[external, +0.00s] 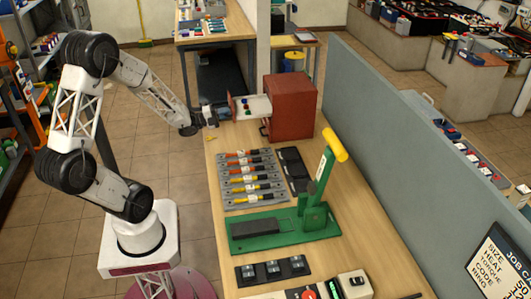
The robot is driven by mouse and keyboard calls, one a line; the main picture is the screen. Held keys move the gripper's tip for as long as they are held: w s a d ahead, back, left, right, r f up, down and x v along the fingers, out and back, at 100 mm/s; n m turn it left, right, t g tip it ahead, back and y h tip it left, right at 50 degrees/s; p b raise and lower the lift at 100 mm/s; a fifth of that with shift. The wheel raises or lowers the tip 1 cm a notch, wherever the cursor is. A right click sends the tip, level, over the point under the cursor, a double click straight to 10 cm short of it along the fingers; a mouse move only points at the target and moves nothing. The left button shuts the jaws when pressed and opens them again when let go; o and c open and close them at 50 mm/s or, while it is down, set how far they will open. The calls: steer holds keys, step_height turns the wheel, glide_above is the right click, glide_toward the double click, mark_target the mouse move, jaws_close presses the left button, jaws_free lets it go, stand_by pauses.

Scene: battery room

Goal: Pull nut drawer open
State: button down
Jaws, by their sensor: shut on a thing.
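A red cabinet (292,105) stands at the far end of the workbench. Its upper drawer (257,104) is pulled out to the left, showing a pale inside with small red, green and dark items in it. My gripper (222,113) is at the drawer's front and shut on it, apparently at the handle. The fingertips and handle are too small and partly hidden to see clearly. A lower drawer with a small handle (264,129) is flush in the cabinet.
On the workbench (213,170) are a grey rack of coloured-handled tools (250,180), a green press with a yellow-ended lever (312,215), and dark blocks (273,270). A grey partition (390,130) runs along the right.

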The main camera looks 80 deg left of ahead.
steer(key=c, duration=1.2)
jaws_free()
steer(key=shift+s, duration=0.15)
steer(key=shift+s+f, duration=0.2)
steer(key=shift+s, duration=1.05)
steer(key=shift+s+f, duration=0.25)
steer(key=shift+s, duration=0.95)
steer(key=shift+s+f, duration=0.2)
steer(key=shift+s, duration=1.05)
steer(key=shift+w, duration=0.1)
